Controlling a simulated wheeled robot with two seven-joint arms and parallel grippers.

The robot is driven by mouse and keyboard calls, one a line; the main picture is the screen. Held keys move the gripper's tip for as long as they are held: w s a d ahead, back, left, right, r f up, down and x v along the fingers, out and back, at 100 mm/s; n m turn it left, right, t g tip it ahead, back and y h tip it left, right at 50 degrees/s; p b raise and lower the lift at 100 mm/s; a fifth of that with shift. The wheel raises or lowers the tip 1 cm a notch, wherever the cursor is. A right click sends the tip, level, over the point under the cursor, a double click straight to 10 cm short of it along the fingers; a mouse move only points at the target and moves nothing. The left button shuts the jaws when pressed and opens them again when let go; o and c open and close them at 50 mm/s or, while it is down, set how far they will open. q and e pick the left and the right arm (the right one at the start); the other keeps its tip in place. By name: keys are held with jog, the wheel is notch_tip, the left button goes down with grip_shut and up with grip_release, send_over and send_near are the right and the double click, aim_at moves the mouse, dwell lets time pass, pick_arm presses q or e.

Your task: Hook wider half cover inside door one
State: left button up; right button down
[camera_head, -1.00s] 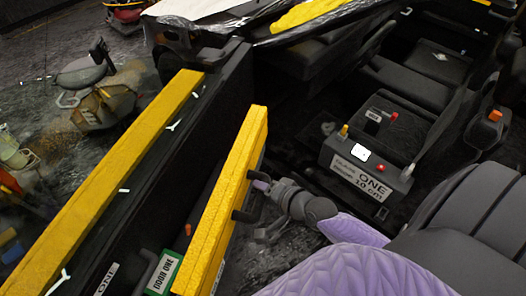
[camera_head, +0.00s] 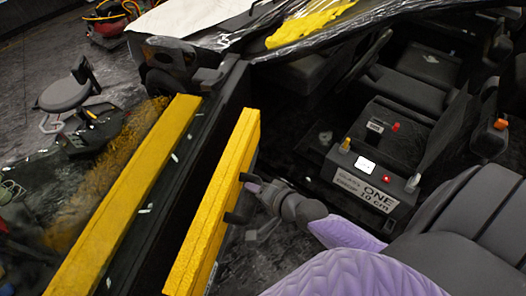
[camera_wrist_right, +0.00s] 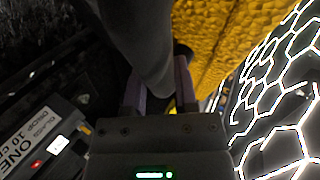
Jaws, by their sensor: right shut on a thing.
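A long yellow half cover (camera_head: 218,205) stands on edge on the inner side of the door, apart from the door's black panel in the picture. It has dark hooks or handles on its right face. My right gripper (camera_head: 246,197) is shut on one of these, a dark handle. In the right wrist view the gripper (camera_wrist_right: 158,98) closes around a dark grey bar, with the yellow cover (camera_wrist_right: 222,38) beside it. A second yellow strip (camera_head: 128,192) lies along the outer side of the door (camera_head: 205,130). My left gripper is out of view.
A black box labelled ONE 10 cm (camera_head: 365,185) with lit buttons stands on the right; it also shows in the wrist view (camera_wrist_right: 35,140). Grey seats (camera_head: 480,215) lie at right. A stool (camera_head: 68,95) stands outside, left. A black gap separates door and held cover.

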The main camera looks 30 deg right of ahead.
aim_at(236, 187)
jog(key=w+a, duration=0.3)
jog(key=w, duration=0.1)
jog(key=shift+a, duration=0.25)
jog(key=shift+w+a+f+b, duration=1.2)
jog(key=shift+w+a+f, duration=0.4)
jog(key=shift+w, duration=0.15)
jog(key=shift+r, duration=0.1)
